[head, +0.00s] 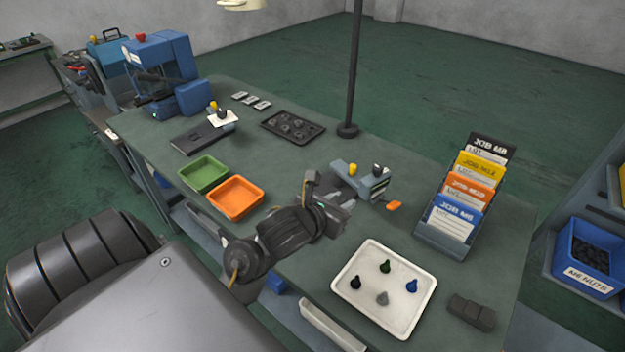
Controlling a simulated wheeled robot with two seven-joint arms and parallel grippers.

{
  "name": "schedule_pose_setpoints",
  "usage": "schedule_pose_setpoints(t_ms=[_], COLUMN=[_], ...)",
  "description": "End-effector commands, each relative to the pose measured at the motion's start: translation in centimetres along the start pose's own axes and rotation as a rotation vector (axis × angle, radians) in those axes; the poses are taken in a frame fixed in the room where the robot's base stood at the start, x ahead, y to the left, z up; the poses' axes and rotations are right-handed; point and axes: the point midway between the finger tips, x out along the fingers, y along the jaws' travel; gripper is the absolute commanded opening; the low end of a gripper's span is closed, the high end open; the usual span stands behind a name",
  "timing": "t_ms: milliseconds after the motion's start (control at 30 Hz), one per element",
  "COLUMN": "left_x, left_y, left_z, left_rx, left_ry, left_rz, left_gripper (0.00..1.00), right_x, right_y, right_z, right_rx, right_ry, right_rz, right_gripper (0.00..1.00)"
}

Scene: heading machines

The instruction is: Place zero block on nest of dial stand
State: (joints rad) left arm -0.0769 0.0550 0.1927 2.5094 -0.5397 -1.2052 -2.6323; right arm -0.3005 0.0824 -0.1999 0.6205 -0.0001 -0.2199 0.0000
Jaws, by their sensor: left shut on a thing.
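My left gripper (329,202) reaches over the bench from the lower left. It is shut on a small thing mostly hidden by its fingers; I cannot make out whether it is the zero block. Just beyond the fingertips stands a grey-blue fixture (374,184) with a yellow knob, a dark knob and an orange tab, which looks like the dial stand. The gripper covers part of its left front, so its nest is not clearly seen. I cannot tell whether the held thing touches it. My right gripper is not in view.
A white tray (350,294) with several small coloured pieces, a dark block (470,312) and a job-card rack (445,243) are right. Orange (236,213) and green (203,186) bins are left. A dark tray (272,122) and post (351,80) stand behind.

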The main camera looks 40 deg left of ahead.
Motion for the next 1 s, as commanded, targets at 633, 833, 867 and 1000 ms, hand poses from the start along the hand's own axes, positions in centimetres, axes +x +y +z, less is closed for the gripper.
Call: schedule_pose_setpoints(t_ms=[633,833,867,1000], left_x=[2.4,5.5,6.0,7.5], left_y=[3.9,8.5,8.9,10.5], left_z=[-1.5,-3.5,-4.1,-5.6], left_rx=[0.010,-0.002,-0.002,-0.002], left_ry=[0.006,0.011,0.011,0.007], left_rz=[0.007,0.008,0.008,0.006], left_gripper=[0.00,0.00,0.00,0.00], right_x=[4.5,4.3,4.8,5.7], right_y=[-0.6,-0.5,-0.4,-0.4], right_z=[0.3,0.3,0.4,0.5], right_rx=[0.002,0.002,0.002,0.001], right_ry=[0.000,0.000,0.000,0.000], right_rz=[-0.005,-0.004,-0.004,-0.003], right_gripper=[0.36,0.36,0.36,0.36])
